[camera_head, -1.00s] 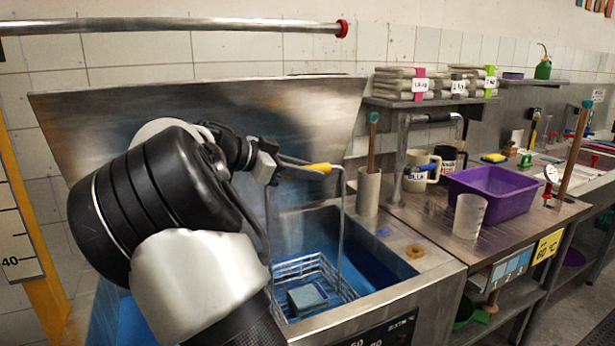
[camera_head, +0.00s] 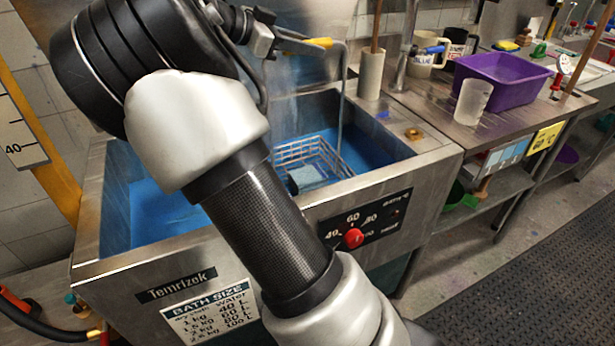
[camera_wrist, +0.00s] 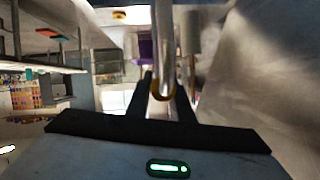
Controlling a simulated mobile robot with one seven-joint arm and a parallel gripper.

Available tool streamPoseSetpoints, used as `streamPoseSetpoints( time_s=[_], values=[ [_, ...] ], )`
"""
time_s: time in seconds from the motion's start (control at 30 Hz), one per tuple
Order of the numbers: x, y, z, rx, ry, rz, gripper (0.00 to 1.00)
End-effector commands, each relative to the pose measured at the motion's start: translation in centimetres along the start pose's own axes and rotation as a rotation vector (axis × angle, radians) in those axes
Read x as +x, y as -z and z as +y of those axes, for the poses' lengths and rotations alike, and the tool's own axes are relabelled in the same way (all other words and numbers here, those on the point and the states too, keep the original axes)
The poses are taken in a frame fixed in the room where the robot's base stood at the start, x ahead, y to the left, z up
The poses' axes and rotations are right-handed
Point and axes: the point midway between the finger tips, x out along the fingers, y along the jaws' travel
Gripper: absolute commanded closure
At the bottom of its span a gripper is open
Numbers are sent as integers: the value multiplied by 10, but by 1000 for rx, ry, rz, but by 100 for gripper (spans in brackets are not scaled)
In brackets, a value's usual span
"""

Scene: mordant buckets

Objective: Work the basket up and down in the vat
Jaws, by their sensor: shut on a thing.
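The steel vat (camera_head: 436,158) holds blue liquid (camera_head: 375,150). The white wire basket (camera_head: 325,150) hangs in the vat's right half, with its rim visible. How deep its floor sits in the liquid is hard to tell. A dark teal bundle (camera_head: 306,177) lies inside the basket. A tall grey handle (camera_head: 342,95) rises from the basket and bends at the top to a yellow grip (camera_head: 320,42). My gripper (camera_head: 278,38) is shut on the handle's top; in the wrist view, the fingers (camera_wrist: 164,92) close around the bar. My arm hides part of the vat.
A bench on the right carries a purple tub (camera_head: 500,80), a frosted beaker (camera_head: 472,102) and mugs (camera_head: 428,58). A grey cylinder (camera_head: 371,74) stands at the vat's back right corner. A red dial (camera_head: 354,238) is on the vat's front. The vat's left half shows open liquid.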

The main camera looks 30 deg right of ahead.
Motion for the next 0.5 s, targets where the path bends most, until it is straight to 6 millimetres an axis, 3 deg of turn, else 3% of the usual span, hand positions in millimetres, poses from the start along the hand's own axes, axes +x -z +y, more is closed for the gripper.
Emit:
streamPoseSetpoints(
  time_s=[0.17, 0.5],
  values=[
    [3, -6, 1, 2, 1, 3, 100],
    [20, -47, 10, 2, 1, 3, 100]
  ],
)
